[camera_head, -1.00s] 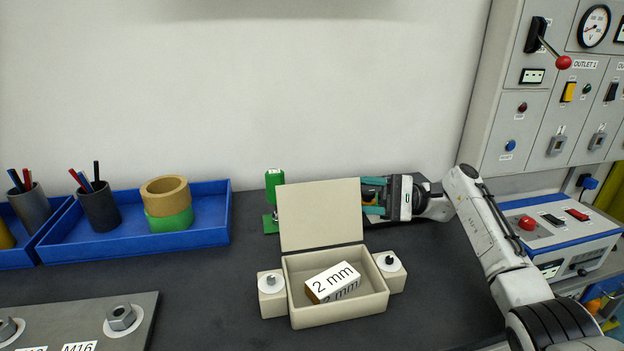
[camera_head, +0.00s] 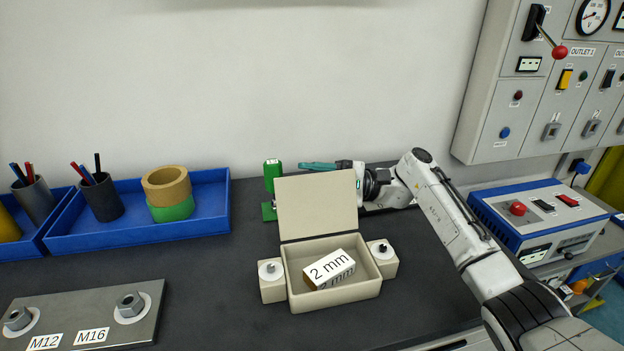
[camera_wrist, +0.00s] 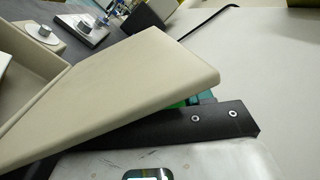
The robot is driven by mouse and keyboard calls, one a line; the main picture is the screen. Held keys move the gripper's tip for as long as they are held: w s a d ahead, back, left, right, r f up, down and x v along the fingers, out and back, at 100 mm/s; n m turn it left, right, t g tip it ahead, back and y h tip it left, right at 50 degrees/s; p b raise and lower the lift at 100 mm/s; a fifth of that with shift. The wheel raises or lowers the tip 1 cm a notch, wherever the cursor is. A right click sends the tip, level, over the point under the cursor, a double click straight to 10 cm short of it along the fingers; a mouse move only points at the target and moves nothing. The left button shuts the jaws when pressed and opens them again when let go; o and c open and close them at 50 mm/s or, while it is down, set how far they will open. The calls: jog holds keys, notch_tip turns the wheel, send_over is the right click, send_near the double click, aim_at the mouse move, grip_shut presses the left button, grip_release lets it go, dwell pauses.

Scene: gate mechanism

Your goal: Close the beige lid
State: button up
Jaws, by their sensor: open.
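The beige lid (camera_head: 316,205) stands upright, open, at the back edge of the beige box (camera_head: 335,297). A white block marked "2 mm" (camera_head: 329,268) lies inside the box. My gripper (camera_head: 318,166) is behind the lid, its teal fingers showing above the lid's top edge and pointing left. It is open and holds nothing; part of it is hidden by the lid. In the wrist view the lid (camera_wrist: 130,75) fills the middle, close to the camera, with a bit of teal finger (camera_wrist: 206,98) at its edge.
A green item (camera_head: 272,178) stands just left of the lid. Blue trays (camera_head: 60,245) with pen cups and tape rolls lie at the left. A metal plate (camera_head: 80,312) is at front left. A control box (camera_head: 540,220) stands at the right.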

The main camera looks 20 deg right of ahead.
jog(key=shift+c, duration=0.2)
grip_shut()
dwell(0.3)
jog(key=shift+s, duration=0.1)
